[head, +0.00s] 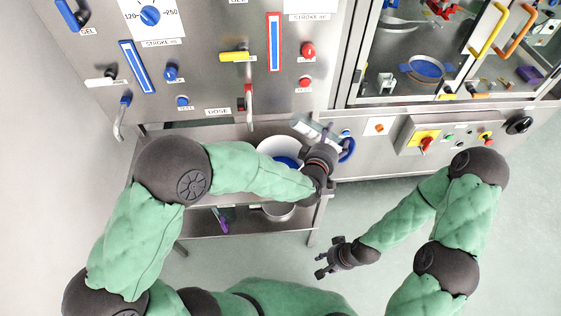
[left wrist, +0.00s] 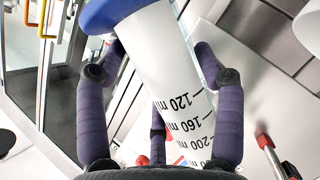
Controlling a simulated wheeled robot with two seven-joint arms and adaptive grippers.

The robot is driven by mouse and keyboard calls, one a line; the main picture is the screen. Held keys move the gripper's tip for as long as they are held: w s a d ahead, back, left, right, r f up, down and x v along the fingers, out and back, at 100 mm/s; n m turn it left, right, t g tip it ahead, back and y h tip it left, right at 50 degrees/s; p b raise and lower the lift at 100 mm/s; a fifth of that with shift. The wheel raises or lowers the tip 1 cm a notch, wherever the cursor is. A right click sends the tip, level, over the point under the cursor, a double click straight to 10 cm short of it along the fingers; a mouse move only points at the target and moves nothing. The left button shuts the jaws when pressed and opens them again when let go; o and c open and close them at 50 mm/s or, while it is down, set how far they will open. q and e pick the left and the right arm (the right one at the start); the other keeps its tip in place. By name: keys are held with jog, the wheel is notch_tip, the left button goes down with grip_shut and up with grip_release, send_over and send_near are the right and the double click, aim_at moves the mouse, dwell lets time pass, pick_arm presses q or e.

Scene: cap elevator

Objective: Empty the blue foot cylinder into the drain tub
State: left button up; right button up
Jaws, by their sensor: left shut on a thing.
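My left gripper (head: 322,158) is shut on the blue foot cylinder (head: 308,126). The cylinder is pale, with a blue foot (head: 347,150), and is held tilted, foot toward the right in the head view. In the left wrist view the cylinder (left wrist: 160,70) lies between the fingers, its blue foot (left wrist: 112,12) at the top and ml marks running toward the palm. Its mouth is hidden there. A round white tub (head: 268,145), seemingly the drain tub, stands left of the gripper, partly hidden by my left arm, with blue inside. My right gripper (head: 322,266) is open and empty over the floor.
A steel panel with knobs, levers and a DOSE label (head: 218,111) rises behind the tub. A glass cabinet (head: 425,50) with yellow and orange handles is at the right. A lower shelf (head: 255,222) holds a pot and a purple object. Floor at right is clear.

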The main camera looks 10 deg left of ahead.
aim_at(313, 138)
dwell(0.3)
pick_arm(q)
jog(key=a+m+p, duration=0.1)
jog(key=p, duration=0.1)
jog(key=a+m+y+p, duration=0.1)
jog(key=p, duration=0.2)
jog(key=shift+r+g+y, duration=0.3)
jog(key=shift+s+a+f+m, duration=0.1)
jog(key=shift+a+m, duration=0.1)
jog(key=shift+m, duration=0.2)
jog(key=shift+a+f, duration=0.1)
jog(key=shift+f, duration=0.05)
jog(key=a+m+p, duration=0.1)
jog(key=a+m+y+p, duration=0.1)
jog(key=a+p, duration=0.1)
jog(key=shift+f+y+p, duration=0.2)
jog(key=shift+y+p, duration=0.1)
jog(key=shift+a+f+m, duration=0.1)
jog(key=shift+a+m, duration=0.2)
jog(key=shift+m, duration=0.1)
jog(key=shift+a+f+y, duration=0.15)
jog(key=shift+f+y, duration=0.05)
jog(key=shift+y, duration=0.1)
